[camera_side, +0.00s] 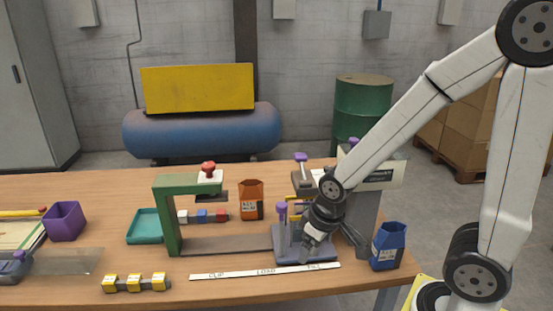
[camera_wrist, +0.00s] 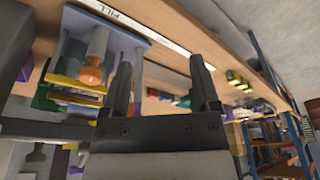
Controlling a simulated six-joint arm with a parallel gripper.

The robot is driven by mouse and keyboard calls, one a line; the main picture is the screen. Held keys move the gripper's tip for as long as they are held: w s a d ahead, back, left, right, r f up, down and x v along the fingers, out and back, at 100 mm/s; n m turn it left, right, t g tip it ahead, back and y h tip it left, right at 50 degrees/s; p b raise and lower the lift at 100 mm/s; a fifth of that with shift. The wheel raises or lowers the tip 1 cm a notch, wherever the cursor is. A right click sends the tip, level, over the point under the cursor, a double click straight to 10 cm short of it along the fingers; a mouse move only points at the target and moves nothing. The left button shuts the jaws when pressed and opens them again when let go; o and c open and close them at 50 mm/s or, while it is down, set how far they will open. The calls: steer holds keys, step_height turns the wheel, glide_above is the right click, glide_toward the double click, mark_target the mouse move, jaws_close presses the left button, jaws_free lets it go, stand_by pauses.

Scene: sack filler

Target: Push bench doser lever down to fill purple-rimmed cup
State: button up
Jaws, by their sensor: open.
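The bench doser (camera_side: 300,243) is a grey device with a slab base and purple-topped parts, right of centre on the bench in the side view. A purple knob (camera_side: 300,157) tops a grey part at its back, and a purple-topped post (camera_side: 282,210) stands at its front left. I cannot tell which is the lever. My gripper (camera_side: 312,238) is low over the base, in front of the doser. In the wrist view my gripper (camera_wrist: 160,85) is open with nothing between its fingers; the doser's light blue plate (camera_wrist: 125,35) lies left of them. I cannot make out a purple-rimmed cup.
A green frame with a red knob (camera_side: 208,168) stands left of the doser. An orange bin (camera_side: 251,200) is behind, and a blue bin (camera_side: 388,246) is close right. A purple container (camera_side: 65,222) and yellow-topped blocks (camera_side: 134,283) are left. A labelled white strip (camera_side: 265,271) runs along the front.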

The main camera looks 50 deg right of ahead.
steer(key=shift+w+r, duration=0.1)
steer(key=shift+w, duration=0.05)
steer(key=c, duration=0.9)
steer(key=shift+w+d+r, duration=0.1)
steer(key=shift+w, duration=0.05)
jaws_close()
step_height(320, 180, up, 18)
steer(key=m+g, duration=0.2)
steer(key=g, duration=0.1)
glide_above(301, 155)
steer(key=w+a, duration=0.1)
steer(key=shift+d+r+g, duration=0.4)
steer(key=shift+d+r, duration=0.15)
steer(key=shift+r, duration=0.1)
steer(key=shift+f, duration=0.2)
steer(key=shift+s+f, duration=0.2)
steer(key=shift+f, duration=1.5)
steer(key=shift+s+f, duration=0.15)
steer(key=shift+f, duration=1.5)
